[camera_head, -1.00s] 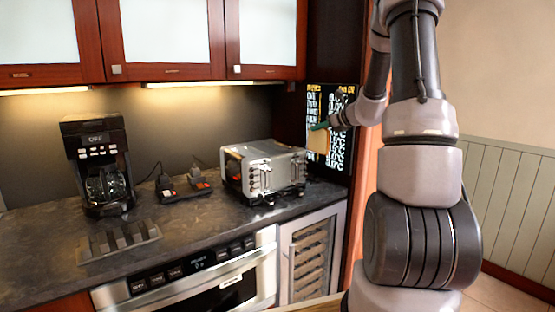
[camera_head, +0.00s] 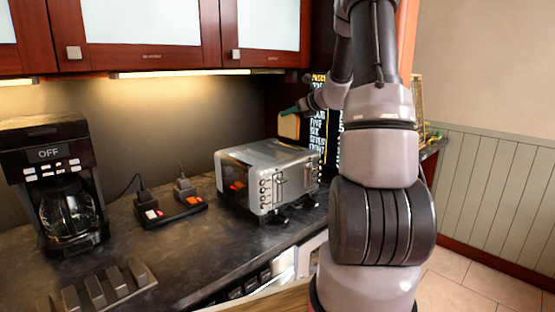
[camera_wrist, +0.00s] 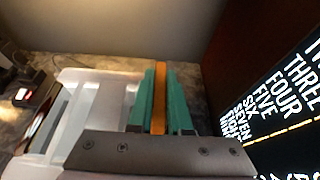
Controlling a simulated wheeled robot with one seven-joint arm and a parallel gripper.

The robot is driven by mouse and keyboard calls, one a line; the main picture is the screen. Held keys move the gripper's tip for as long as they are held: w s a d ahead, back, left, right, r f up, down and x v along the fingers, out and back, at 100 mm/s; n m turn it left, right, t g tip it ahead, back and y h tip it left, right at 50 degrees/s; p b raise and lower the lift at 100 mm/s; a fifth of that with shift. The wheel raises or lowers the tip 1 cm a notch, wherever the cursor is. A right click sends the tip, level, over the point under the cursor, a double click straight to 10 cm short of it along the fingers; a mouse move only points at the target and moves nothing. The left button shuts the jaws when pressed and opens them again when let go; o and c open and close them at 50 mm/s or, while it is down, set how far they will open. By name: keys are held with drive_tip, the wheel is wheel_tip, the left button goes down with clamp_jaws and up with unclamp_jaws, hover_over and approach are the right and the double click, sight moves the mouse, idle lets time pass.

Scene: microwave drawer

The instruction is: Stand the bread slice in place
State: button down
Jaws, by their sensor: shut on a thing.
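My gripper (camera_head: 291,111), with green fingers, is shut on a tan bread slice (camera_head: 288,126). It holds the slice in the air above and behind the toaster's right side in the head view. In the wrist view, the slice shows edge-on as an orange-brown strip (camera_wrist: 159,100) between the green fingers (camera_wrist: 160,112). The slice hangs upright. The silver toaster (camera_head: 262,170) stands on the counter; in the wrist view its pale body (camera_wrist: 75,105) lies left of the fingers. A grey slotted rack (camera_head: 103,289) with several upright dividers stands at the counter's front left, partly cut off.
A coffee maker (camera_head: 52,180) stands at the left. A black switch block (camera_head: 170,210) with plugs lies between it and the toaster. Wall cabinets (camera_head: 150,35) hang above. A dark panel with white lettering (camera_wrist: 285,105) is close on the gripper's right. Counter before the toaster is clear.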

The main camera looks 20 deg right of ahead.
sight(290, 138)
drive_tip(key=f, duration=0.6)
drive_tip(key=shift+w+a, duration=0.15)
drive_tip(key=shift+w, duration=0.1)
drive_tip(key=shift+f, duration=1.95)
drive_tip(key=shift+f, duration=0.1)
drive_tip(key=c, duration=0.8)
unclamp_jaws()
drive_tip(key=shift+c, duration=0.2)
